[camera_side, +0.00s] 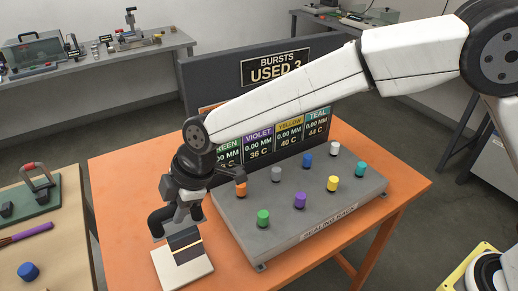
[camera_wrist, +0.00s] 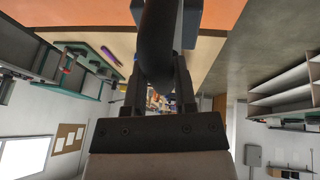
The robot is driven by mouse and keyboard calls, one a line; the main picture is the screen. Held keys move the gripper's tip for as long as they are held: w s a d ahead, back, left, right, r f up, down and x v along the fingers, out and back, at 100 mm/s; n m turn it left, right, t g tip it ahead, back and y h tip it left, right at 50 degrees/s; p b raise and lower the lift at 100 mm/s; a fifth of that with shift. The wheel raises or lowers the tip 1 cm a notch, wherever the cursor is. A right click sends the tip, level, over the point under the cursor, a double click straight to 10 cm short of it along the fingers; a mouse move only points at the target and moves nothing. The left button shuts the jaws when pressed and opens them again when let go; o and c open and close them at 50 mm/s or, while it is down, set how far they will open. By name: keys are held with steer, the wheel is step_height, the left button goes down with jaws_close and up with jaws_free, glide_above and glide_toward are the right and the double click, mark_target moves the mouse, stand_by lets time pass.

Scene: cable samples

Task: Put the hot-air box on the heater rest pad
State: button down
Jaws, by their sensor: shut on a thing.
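The hot-air box (camera_side: 186,246) is a small dark box with a pale orange stripe, in the side view at the front left of the orange table. My gripper (camera_side: 176,222) points down and is shut on its upper part. In the wrist view a dark rounded part (camera_wrist: 156,45) lies between my gripper's fingers (camera_wrist: 157,95). The heater rest pad (camera_side: 199,276) is a flat cream square directly below the box. The box's lower edge appears at the pad's surface, but I cannot tell whether it touches. My gripper hides part of the box.
A grey sealing rack (camera_side: 245,226) with several coloured caps stands close to the right of the pad. A dark display panel (camera_side: 285,135) rises behind it. At left, a wooden bench (camera_side: 62,262) holds a blue cap (camera_side: 29,271) and a green fixture (camera_side: 38,200).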

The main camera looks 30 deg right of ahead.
mark_target(171, 223)
steer(key=shift+w+a+f, duration=0.4)
steer(key=shift+w+f, duration=0.15)
steer(key=shift+f, duration=0.2)
steer(key=shift+w+a+f, duration=0.4)
steer(key=shift+w+f, duration=0.1)
steer(key=shift+f, duration=0.3)
steer(key=shift+w+a+f, duration=0.1)
steer(key=shift+w+f, duration=0.05)
steer(key=shift+f, duration=1.75)
steer(key=shift+c, duration=2)
jaws_free()
steer(key=shift+v, duration=6.1)
